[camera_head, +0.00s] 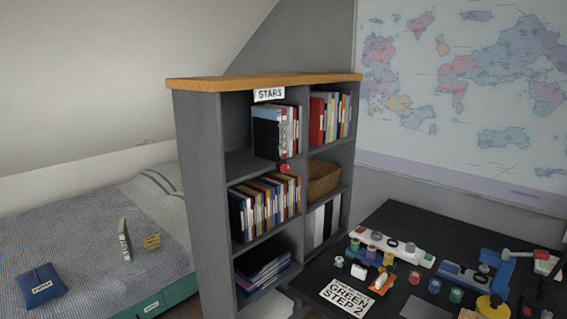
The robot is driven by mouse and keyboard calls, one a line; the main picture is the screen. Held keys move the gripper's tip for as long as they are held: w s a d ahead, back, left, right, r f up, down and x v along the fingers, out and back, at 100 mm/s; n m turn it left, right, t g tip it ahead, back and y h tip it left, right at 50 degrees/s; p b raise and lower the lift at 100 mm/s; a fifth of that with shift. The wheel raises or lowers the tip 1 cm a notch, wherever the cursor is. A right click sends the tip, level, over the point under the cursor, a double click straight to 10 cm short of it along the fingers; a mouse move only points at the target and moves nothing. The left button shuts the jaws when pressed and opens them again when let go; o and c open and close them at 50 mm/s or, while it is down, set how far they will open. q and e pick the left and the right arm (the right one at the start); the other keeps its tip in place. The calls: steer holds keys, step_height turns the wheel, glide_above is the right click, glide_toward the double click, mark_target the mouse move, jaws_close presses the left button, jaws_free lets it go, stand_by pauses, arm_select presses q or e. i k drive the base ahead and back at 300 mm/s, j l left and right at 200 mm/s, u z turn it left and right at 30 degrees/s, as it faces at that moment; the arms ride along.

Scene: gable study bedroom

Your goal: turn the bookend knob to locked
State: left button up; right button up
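A small red knob (285,168) shows at the front edge of the upper left compartment of the grey bookshelf (202,190). A grey-white piece, perhaps the bookend (283,156), is just above it, beside the row of books (275,132) there. Any marking for locked or unlocked is too small to read, so I cannot tell how the knob is set. Neither of my grippers is in view.
A wicker basket (323,180) sits in the middle right compartment. A bed (90,240) is at left. A dark desk (395,222) at right is crowded with jars and tools.

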mark_target(285, 168)
steer(key=i+j, duration=0.2)
steer(key=j, duration=0.15)
steer(key=i+j, duration=0.15)
steer(key=j, duration=0.15)
steer(key=i+j, duration=0.2)
steer(key=j, duration=0.15)
